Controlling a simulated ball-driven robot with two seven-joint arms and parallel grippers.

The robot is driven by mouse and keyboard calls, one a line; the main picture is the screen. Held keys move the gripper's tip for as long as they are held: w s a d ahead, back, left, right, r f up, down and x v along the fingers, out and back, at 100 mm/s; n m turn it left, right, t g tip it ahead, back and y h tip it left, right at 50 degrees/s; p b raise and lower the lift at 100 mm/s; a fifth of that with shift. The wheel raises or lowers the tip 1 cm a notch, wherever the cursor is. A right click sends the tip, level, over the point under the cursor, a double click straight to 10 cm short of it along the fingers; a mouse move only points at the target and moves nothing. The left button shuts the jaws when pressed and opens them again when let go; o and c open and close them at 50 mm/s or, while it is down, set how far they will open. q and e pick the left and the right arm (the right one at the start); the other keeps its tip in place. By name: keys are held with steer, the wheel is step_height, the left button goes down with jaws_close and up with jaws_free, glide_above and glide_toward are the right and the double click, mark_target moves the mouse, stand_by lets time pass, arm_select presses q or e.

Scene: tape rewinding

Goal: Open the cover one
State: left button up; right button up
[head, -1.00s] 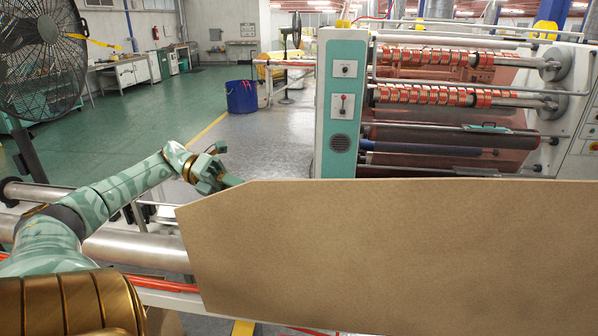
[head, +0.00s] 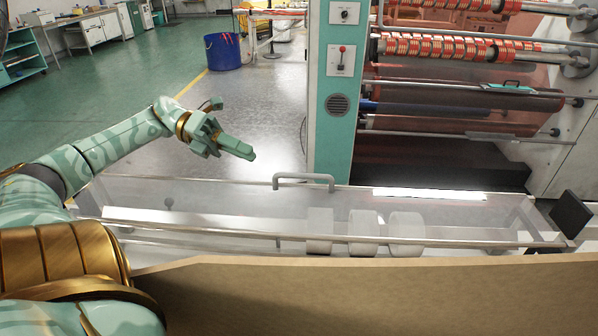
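The cover (head: 245,195) is a long clear panel across the middle of the view, in front of the machine. It appears closed, lying over the long trough. A grey bar handle (head: 303,180) stands on its far edge. Three white rolls (head: 364,230) show through or below it. My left gripper (head: 236,128) is up and left of the handle, apart from it. Its two fingers look spread, with nothing between them. My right gripper is out of view.
A brown board (head: 370,295) fills the near foreground. A metal rod (head: 250,238) runs along the near side of the trough, and a black flat panel (head: 571,213) stands at its right end. The green-edged machine (head: 337,140) rises behind. Floor left of it is clear up to a blue bin (head: 223,52).

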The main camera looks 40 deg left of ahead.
mark_target(300, 176)
arm_select(q)
steer(key=b+x, duration=0.3)
steer(key=x, duration=0.9)
steer(key=shift+w+d+f, duration=0.1)
steer(key=shift+d+f, duration=0.05)
steer(key=shift+d, duration=0.05)
steer(key=shift+w+d, duration=0.1)
steer(key=shift+d, duration=0.2)
jaws_close()
